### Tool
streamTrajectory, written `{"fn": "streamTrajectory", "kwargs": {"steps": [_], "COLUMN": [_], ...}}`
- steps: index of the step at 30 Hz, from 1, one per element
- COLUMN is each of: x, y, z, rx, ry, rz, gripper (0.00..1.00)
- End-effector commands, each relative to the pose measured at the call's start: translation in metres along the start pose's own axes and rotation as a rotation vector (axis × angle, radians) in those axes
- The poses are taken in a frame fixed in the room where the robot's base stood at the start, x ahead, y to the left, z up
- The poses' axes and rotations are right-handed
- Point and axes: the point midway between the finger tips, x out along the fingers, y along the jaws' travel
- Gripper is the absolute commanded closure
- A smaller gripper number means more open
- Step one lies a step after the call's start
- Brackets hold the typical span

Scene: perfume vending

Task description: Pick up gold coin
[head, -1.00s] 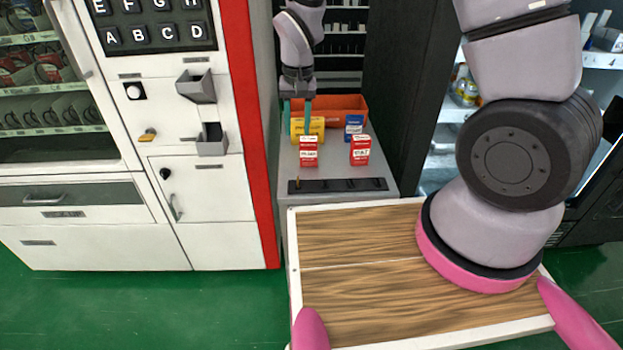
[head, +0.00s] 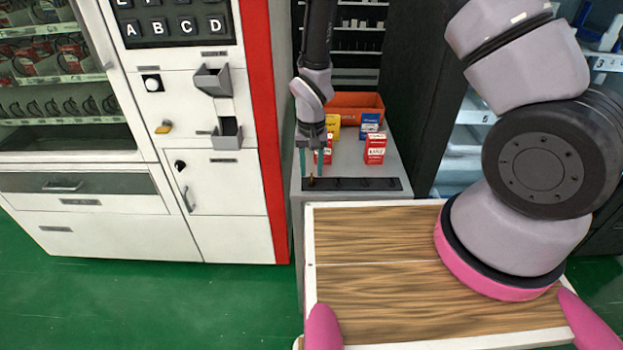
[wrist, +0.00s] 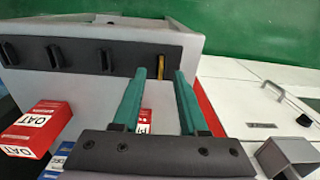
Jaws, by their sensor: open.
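The gold coin (head: 311,182) stands on edge in the end slot of a black coin rack (head: 352,184), at the left end in the head view. In the wrist view the coin (wrist: 160,68) is a thin gold sliver at the rack's right end. My gripper (head: 312,171) is open and points down over that end of the rack. In the wrist view its two green fingertips (wrist: 160,73) lie on either side of the coin, with nothing held. I cannot tell how far the tips are above the rack.
The rack lies on the front of a grey counter (head: 396,160). Red boxes (head: 375,149), a blue box, a yellow box and an orange bin (head: 357,102) stand behind it. The vending machine (head: 232,190) is to the left. A wooden-topped table (head: 380,235) is in front.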

Motion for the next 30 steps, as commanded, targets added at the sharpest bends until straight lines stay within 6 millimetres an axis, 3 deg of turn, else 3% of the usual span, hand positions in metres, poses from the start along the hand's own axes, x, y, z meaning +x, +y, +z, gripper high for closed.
{"fn": "streamTrajectory", "kwargs": {"steps": [3,10,13,14,25,30], "x": [0.01,0.01,0.01,0.01,0.009,-0.004], "y": [0.0,0.0,0.0,0.0,0.0,-0.001], "z": [0.0,0.0,0.0,0.0,-0.001,-0.001], "rx": [0.0,0.0,0.0,0.0,0.0,0.0], "ry": [0.0,0.001,0.001,0.001,0.002,0.004], "rz": [0.0,-0.001,-0.001,-0.001,-0.001,-0.002], "gripper": [0.57,0.57,0.96,1.0,1.0,1.0]}}
